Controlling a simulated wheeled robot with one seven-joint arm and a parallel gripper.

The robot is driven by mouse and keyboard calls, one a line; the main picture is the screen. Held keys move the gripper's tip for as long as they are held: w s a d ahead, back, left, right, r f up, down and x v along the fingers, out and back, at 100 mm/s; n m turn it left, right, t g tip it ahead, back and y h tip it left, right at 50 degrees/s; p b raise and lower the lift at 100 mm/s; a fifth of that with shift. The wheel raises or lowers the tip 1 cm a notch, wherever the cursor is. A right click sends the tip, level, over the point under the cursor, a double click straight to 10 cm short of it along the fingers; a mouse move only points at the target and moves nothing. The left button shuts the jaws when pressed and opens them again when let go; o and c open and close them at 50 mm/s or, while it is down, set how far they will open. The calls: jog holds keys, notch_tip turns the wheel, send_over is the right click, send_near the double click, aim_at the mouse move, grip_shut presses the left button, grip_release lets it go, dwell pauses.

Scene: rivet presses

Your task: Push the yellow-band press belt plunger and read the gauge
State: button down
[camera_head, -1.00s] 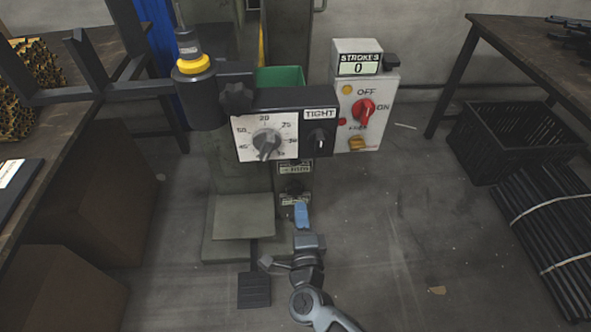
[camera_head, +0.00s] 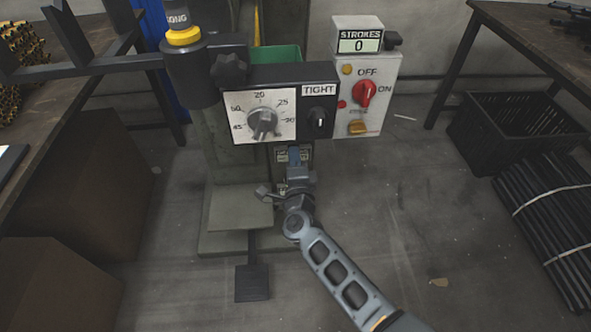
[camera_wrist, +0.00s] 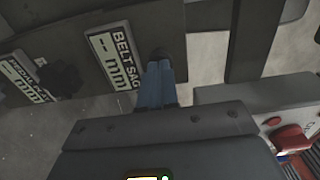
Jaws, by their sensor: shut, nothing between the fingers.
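The press with the yellow band (camera_head: 184,36) stands at left centre in the head view. Its front panel carries a dial (camera_head: 262,122) and a TIGHT switch (camera_head: 320,118). In the wrist view, a BELT SAG gauge plate (camera_wrist: 113,60) shows a dash before "mm". Beside it is a dark round plunger (camera_wrist: 159,54), partly covered by my fingertips. My gripper (camera_wrist: 155,82) is shut and empty, its blue fingers pointing at the plunger; I cannot tell whether they touch. In the head view my gripper (camera_head: 294,156) is just below the panel, hiding part of the plates there.
A second plate with "mm" (camera_wrist: 25,75) and a black knob (camera_wrist: 62,79) lie left in the wrist view. A switch box (camera_head: 366,95) with red knob and STROKES counter reading 0 (camera_head: 359,41) is right of the panel. A pedal (camera_head: 252,283) sits low.

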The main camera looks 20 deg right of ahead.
jog(key=shift+w+d, duration=0.1)
jog(key=shift+w, duration=0.1)
jog(key=shift+b+x, duration=0.45)
jog(key=shift+x, duration=0.6)
jog(key=shift+r, duration=0.1)
